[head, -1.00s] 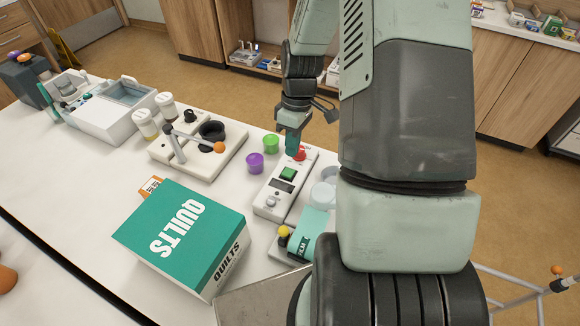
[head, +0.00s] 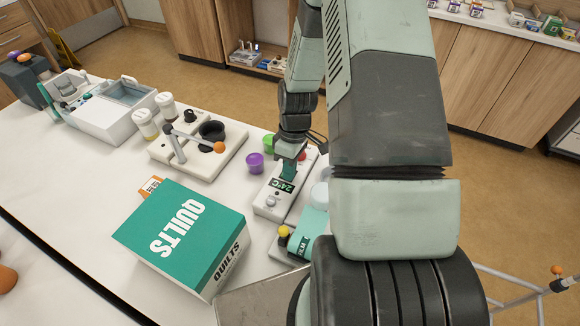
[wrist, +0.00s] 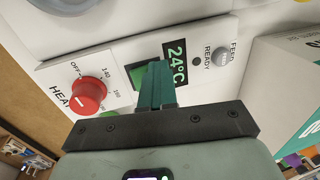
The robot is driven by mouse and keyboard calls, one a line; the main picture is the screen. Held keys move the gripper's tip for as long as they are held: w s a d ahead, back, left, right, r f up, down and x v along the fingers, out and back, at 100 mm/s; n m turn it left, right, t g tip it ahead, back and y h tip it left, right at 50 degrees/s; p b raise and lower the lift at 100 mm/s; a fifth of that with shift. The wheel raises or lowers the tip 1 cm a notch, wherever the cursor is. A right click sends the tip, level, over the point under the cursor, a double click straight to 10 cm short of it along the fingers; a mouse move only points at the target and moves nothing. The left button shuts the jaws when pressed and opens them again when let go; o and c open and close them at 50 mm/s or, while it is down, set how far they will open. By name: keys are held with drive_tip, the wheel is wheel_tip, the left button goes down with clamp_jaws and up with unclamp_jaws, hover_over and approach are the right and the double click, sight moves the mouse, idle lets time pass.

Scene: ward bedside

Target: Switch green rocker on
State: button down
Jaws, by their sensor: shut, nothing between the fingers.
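The white control box (head: 267,211) stands on the table, right of the book. In the wrist view its green rocker (wrist: 137,76) shows partly beside my fingers, and the rest is hidden behind them. My gripper (wrist: 156,66) is shut and empty, its green fingertips at the rocker, touching it or just above it; I cannot tell which. In the head view my gripper (head: 289,173) points down onto the box and hides the rocker. The display (wrist: 175,62) beside the rocker is lit and reads 24°C.
A red heat knob (wrist: 88,96) and a silver feed button (wrist: 222,57) flank the rocker and display. The QUILTS book (head: 180,235) lies in front.

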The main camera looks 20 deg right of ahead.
drive_tip(key=shift+w+d+r, duration=0.15)
drive_tip(key=shift+w+d, duration=0.5)
wheel_tip(320, 180, up, 14)
drive_tip(key=w+d, duration=0.1)
drive_tip(key=shift+w+d, duration=0.4)
idle(0.6)
